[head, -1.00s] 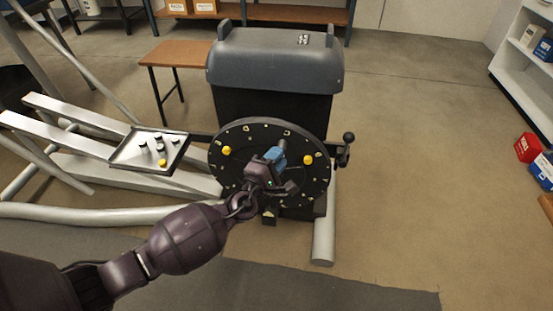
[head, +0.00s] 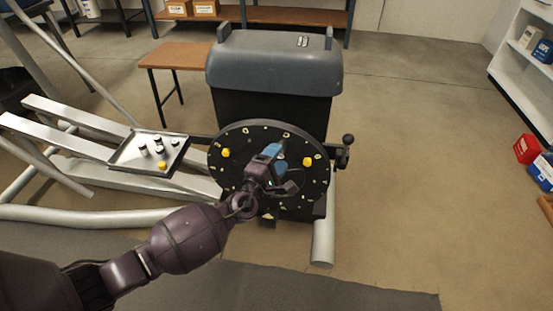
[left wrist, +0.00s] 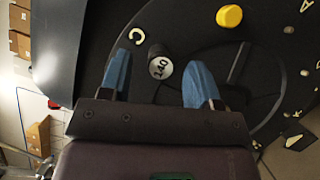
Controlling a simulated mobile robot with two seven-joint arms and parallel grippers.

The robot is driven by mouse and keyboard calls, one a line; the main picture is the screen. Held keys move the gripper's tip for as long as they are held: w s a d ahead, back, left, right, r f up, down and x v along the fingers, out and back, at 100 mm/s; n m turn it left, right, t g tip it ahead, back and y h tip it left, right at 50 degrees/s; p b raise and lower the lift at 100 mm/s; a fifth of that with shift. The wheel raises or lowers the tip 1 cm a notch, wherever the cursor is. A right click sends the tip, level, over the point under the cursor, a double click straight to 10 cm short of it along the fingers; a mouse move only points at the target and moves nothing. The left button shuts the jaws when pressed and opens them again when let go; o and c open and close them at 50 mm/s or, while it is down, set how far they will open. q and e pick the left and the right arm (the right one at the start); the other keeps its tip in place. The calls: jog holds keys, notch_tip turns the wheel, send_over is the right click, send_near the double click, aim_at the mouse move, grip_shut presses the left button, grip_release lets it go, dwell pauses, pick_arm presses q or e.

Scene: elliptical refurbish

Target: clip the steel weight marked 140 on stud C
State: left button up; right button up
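The steel weight marked 140 (left wrist: 161,67) is a short dark cylinder with a pale end face. In the left wrist view it stands out from the black disc (left wrist: 175,25), beside the letter C (left wrist: 137,37); its seat on the stud is hidden behind it. My left gripper (head: 281,166) is in front of the disc (head: 236,182) in the head view. Its blue fingers (left wrist: 160,80) are spread wide, one on each side of the weight, with clear gaps. In the head view the gripper hides the weight. My right gripper is out of view.
Two yellow weights (head: 226,153) (head: 307,162) sit on the disc. A tray (head: 126,160) with several dark weights and a yellow one is to the left. A grey-lidded housing (head: 270,65) stands behind the disc, and a ball-ended lever (head: 347,145) at its right.

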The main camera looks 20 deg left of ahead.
pick_arm(q)
jog(key=s+a+f+p, duration=0.1)
jog(key=s+p, duration=0.1)
jog(key=s, duration=0.8)
jog(key=shift+s, duration=0.4)
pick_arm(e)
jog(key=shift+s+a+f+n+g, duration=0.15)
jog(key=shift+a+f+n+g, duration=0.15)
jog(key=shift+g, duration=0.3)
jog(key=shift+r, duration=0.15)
